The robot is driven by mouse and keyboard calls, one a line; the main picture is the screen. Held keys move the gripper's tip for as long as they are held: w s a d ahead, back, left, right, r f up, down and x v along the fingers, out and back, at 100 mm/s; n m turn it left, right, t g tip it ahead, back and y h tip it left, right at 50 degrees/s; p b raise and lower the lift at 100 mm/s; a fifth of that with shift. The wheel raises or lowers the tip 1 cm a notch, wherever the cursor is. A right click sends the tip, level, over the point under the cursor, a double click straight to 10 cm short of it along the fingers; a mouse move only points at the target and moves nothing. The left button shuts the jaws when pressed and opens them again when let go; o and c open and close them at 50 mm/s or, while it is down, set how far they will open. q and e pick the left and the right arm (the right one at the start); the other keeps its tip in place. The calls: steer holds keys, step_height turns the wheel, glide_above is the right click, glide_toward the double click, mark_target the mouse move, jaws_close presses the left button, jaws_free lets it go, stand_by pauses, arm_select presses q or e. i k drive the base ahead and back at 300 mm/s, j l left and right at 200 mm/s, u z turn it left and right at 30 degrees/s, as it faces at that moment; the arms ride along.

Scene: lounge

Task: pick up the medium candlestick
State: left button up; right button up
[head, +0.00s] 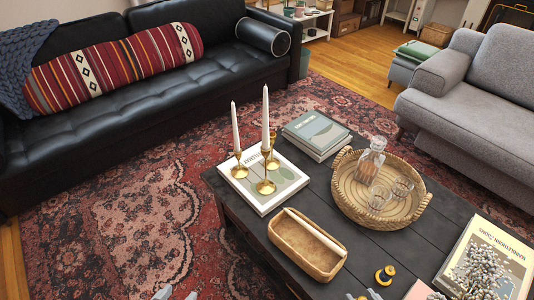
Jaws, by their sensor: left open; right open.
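Brass candlesticks stand upright on a white book (287,197) on the dark coffee table. The tallest, with a white taper, is in front (266,186). The medium candlestick (239,171), judged by height, stands to its left with a shorter white taper. A third brass one (272,161) is partly hidden behind the tallest. My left gripper (176,293) shows only its fingertips at the bottom edge, open, over the rug and well short of the candlesticks. My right gripper (364,296) is open at the bottom edge, near the table's front, also apart from them.
The coffee table (345,262) also holds a wooden tray (290,250) with a white taper, a wicker basket (350,205) with a decanter and glasses, stacked books (316,132) and small brass-and-black items (385,274). A black sofa (150,100) is behind left. Rug left of the table is clear.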

mark_target(273, 164)
steer(key=z, duration=1.8)
steer(key=k+j+z, duration=0.15)
steer(key=k, duration=0.15)
steer(key=k+z, duration=0.1)
steer(key=k, duration=0.2)
